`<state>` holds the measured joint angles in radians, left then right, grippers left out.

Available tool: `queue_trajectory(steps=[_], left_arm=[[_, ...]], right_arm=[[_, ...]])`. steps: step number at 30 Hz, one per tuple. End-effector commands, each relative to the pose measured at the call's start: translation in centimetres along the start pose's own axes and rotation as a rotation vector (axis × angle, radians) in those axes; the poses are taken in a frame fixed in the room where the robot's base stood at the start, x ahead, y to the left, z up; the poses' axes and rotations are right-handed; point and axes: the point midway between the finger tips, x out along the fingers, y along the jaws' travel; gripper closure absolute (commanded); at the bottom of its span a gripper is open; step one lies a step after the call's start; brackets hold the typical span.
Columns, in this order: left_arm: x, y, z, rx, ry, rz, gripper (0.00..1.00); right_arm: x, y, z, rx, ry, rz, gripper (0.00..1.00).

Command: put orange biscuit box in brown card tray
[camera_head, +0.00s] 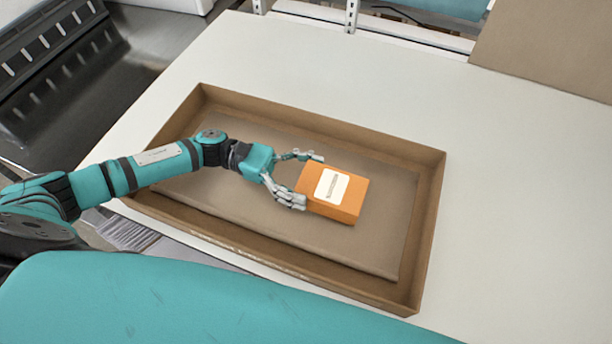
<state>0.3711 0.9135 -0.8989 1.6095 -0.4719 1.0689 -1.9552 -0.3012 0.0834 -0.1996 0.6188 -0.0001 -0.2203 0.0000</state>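The orange biscuit box (352,199), with a white label on top, is inside the brown card tray (433,230). It appears to lie flat on the tray's brown floor, right of the tray's middle. My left gripper (311,180) reaches in from the left over the tray's left wall. Its fingers are spread open at the box's left end, one at the far side and one at the near left corner. Whether either fingertip touches the box is hard to tell. My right gripper is not in view.
The tray rests on a white table (520,210) with clear room to its right and behind it. A brown board (550,45) stands at the back right. A dark metal conveyor or chute (95,85) is at the left. A metal rail (390,32) runs along the back.

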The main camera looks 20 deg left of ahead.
Motion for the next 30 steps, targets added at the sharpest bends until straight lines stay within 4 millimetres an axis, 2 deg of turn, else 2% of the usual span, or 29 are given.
queue_trajectory(steps=[1, 3, 4, 13, 19, 21, 30], left_arm=[[0.0, 0.0, 0.1, 0.0, 0.0, 0.0, 0.1], [0.0, 0.0, 0.1, 0.0, 0.0, 0.0, 0.01], [0.0, 0.0, 0.1, 0.0, 0.0, 0.0, 0.0], [0.0, 0.0, 0.3, 0.0, 0.0, 0.0, 0.0], [0.0, 0.1, 2.0, 0.0, -0.001, 0.0, 0.0], [-1.4, 0.1, 0.7, 0.0, 0.001, 0.002, 0.0], [-6.2, 0.0, 0.8, -0.001, 0.001, 0.002, 0.0]], right_arm=[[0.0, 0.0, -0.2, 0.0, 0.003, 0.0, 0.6], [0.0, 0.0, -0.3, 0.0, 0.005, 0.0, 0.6], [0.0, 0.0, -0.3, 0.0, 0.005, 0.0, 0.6], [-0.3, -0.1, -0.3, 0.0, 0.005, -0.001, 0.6], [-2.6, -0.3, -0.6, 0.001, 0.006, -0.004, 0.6], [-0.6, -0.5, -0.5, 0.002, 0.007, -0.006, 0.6], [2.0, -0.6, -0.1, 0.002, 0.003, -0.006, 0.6]])
